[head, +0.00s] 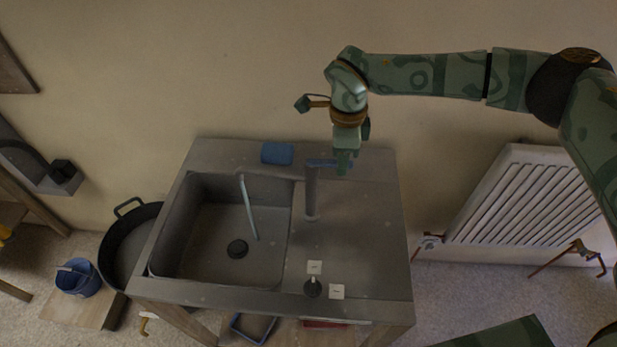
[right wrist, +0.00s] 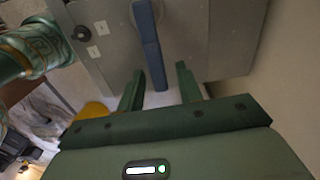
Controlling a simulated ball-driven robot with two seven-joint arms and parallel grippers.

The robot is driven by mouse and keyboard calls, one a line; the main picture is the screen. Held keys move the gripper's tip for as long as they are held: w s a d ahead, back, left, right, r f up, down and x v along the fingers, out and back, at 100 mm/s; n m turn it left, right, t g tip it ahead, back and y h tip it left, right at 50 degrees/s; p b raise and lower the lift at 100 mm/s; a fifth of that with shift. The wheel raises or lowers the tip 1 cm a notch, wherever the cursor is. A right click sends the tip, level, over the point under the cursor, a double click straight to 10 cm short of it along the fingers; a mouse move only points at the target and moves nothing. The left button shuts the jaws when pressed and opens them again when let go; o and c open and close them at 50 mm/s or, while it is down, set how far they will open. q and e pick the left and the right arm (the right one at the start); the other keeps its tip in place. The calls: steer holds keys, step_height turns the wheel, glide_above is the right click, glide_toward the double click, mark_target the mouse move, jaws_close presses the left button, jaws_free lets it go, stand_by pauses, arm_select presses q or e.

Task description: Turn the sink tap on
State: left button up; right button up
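The sink tap (head: 312,192) is a grey upright post on the counter, right of the basin. Its blue lever (head: 322,162) sits on top and points right. In the right wrist view the blue lever (right wrist: 151,55) reaches between the two fingers, with a gap on both sides. My right gripper (head: 343,163) points down over the lever's end; in the wrist view the gripper (right wrist: 159,86) is open. My left gripper is not in view. A thin pale strip (head: 249,208) shows in the basin; I cannot tell what it is.
The sink unit (head: 355,240) stands against the wall. A blue sponge-like block (head: 277,153) lies behind the basin. A dark knob (head: 312,288) with two white labels is at the front. A radiator (head: 520,200) is at right, a black pot (head: 128,240) and blue bucket (head: 78,279) at left.

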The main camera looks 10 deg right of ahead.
step_height(320, 180, up, 12)
steer(key=p, duration=0.9)
steer(key=shift+p, duration=0.3)
steer(key=shift+s+f, duration=0.1)
